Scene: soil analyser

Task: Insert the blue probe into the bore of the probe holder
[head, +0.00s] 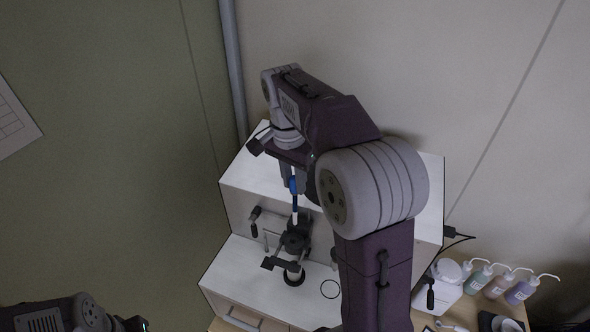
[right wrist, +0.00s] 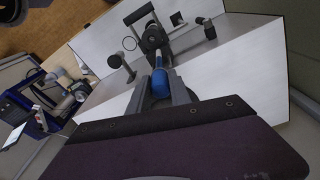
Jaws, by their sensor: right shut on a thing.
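The blue probe (head: 293,186) hangs upright in the head view, with white shaft parts above and below its blue grip. My right gripper (head: 292,178) is shut on it. In the right wrist view the blue probe (right wrist: 161,84) sits between the fingers of my right gripper (right wrist: 162,92). The black probe holder (head: 295,241) stands on the analyser's white ledge, directly below the probe; it also shows in the right wrist view (right wrist: 152,38). The probe's lower end is at the holder's top; I cannot tell whether it is in the bore. My left gripper (head: 134,323) is barely visible at the bottom left.
The white analyser housing (head: 235,205) rises behind the holder. Several wash bottles (head: 498,284) stand on the table at right.

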